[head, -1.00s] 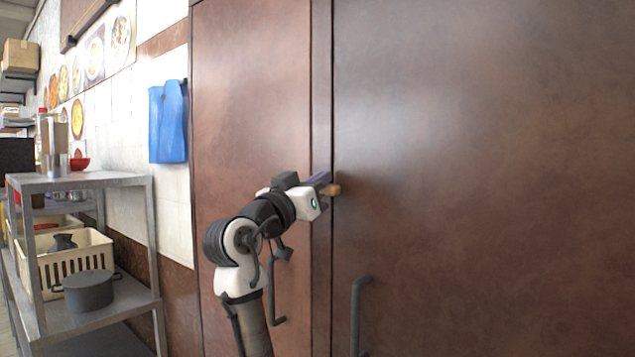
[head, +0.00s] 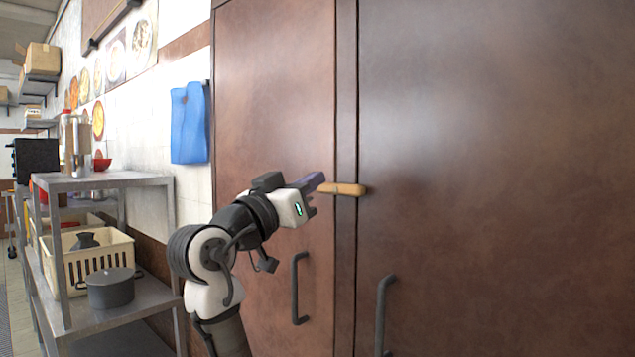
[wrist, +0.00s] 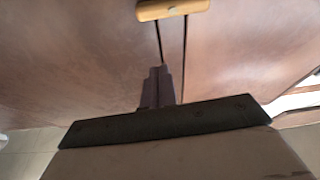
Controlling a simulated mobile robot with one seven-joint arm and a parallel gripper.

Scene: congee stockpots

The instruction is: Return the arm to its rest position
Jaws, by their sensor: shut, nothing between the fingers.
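My gripper (head: 318,180) is at the end of my raised arm, in front of the brown double doors. Its dark fingers are shut with nothing between them, and they also show in the wrist view (wrist: 161,72). A wooden latch bar (head: 343,189) lies level across the seam between the two doors. In the wrist view the latch bar (wrist: 172,9) is beyond the fingertips, with a gap between them. The arm is bent at the elbow and reaches toward the doors.
The left door (head: 275,110) and right door (head: 480,150) are closed, each with a dark handle. A metal shelf (head: 120,182) stands at left, with a cream crate (head: 115,249) and a grey pot (head: 110,289). A blue cloth (head: 188,125) hangs on the wall.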

